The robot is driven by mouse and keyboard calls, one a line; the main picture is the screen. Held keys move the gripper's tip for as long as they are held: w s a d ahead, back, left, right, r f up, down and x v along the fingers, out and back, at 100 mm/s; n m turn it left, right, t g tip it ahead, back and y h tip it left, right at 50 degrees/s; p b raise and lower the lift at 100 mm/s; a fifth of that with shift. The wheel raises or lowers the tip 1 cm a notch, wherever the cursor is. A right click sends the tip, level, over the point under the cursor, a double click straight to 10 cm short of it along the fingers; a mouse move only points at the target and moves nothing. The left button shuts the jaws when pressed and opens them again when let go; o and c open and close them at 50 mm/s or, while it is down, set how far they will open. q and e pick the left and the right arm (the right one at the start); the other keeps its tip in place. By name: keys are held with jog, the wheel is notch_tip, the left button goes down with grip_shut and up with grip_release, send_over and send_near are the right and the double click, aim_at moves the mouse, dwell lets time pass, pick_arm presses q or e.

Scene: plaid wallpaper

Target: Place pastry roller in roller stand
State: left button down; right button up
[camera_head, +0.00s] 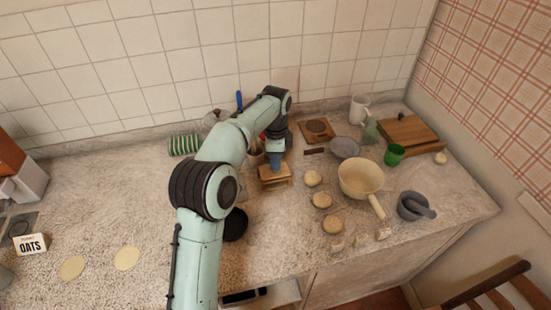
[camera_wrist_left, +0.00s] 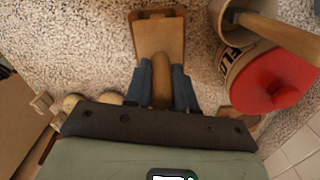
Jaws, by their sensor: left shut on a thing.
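My left gripper (camera_head: 275,163) reaches over the counter with its blue fingers pointing down at the wooden roller stand (camera_head: 275,182). In the left wrist view the gripper (camera_wrist_left: 165,85) is shut on the brown wooden pastry roller (camera_wrist_left: 161,78), which sits between the fingers. The stand also shows in that view (camera_wrist_left: 158,22), just beyond the roller's far end. The roller's end meets or overlaps the stand's near part there; I cannot tell whether it touches. In the head view the fingers hide the roller. My right gripper is not in view.
A red-lidded flour canister (camera_wrist_left: 272,82) and a crock (camera_wrist_left: 236,28) with a wooden utensil stand close beside the gripper. Dough rounds (camera_head: 321,200), a cream pan (camera_head: 361,176) and a mortar (camera_head: 412,206) lie to the right.

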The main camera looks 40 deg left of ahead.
pick_arm(q)
jog(key=c, duration=0.9)
grip_release()
jog(key=shift+s+f, duration=0.1)
jog(key=shift+c, duration=0.2)
notch_tip(320, 180, up, 12)
jog(key=p, duration=0.3)
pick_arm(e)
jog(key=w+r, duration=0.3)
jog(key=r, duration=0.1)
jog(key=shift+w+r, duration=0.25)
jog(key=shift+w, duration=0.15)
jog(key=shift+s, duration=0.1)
